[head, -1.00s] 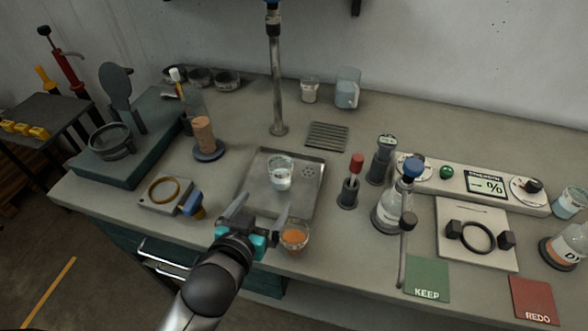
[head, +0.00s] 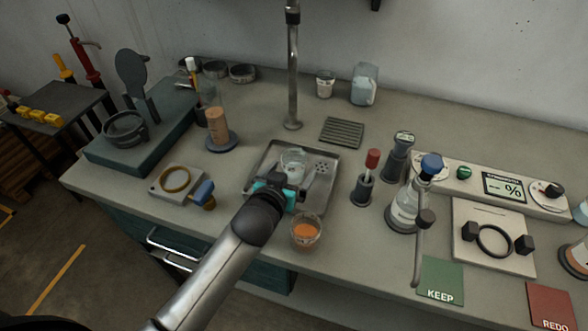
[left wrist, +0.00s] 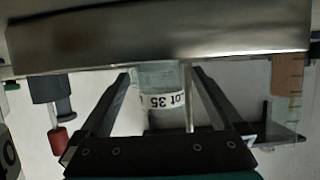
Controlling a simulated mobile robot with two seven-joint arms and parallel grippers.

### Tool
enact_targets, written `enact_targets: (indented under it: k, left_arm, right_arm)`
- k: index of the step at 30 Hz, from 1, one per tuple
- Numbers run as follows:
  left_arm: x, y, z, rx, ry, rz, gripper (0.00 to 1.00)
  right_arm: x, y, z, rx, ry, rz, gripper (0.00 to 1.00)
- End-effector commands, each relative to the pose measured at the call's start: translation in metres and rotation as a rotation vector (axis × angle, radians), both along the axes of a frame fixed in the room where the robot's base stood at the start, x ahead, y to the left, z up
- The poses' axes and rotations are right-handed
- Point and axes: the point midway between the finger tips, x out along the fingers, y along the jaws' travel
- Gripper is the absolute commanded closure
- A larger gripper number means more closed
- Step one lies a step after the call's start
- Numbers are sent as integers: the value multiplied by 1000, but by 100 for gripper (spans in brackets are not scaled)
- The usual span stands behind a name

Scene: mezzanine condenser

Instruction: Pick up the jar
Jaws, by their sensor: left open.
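A clear glass jar (head: 293,161) with pale contents stands upright in the metal tray (head: 262,160). In the left wrist view the jar (left wrist: 162,88) appears upside down with a label reading "LOT 35". My left gripper (head: 293,177) is at the near side of the jar, low over the tray. In the left wrist view the left gripper (left wrist: 160,75) is open, with one finger on each side of the jar. Whether a finger touches the glass cannot be told. The gripper hides the jar's lower front in the head view. My right gripper is out of view.
A cup of orange contents (head: 306,232) stands close in front of the tray, beside my left arm. A red-topped tool in a stand (head: 367,180) and a blue-capped flask (head: 408,200) are to the right. A ring block (head: 177,183) is left.

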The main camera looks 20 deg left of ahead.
Motion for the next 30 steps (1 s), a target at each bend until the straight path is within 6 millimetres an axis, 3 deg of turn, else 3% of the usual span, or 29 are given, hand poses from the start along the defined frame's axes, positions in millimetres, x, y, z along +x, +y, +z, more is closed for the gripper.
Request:
enact_targets:
  k: [6,15,30]
  left_arm:
    - [21,-1,-9,0,0,-1,0]
    - [23,-1,-10,-1,0,-1,1]
    - [23,-1,-10,0,1,0,57]
  right_arm:
    - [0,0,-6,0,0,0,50]
    - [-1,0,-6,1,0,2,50]
    - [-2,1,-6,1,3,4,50]
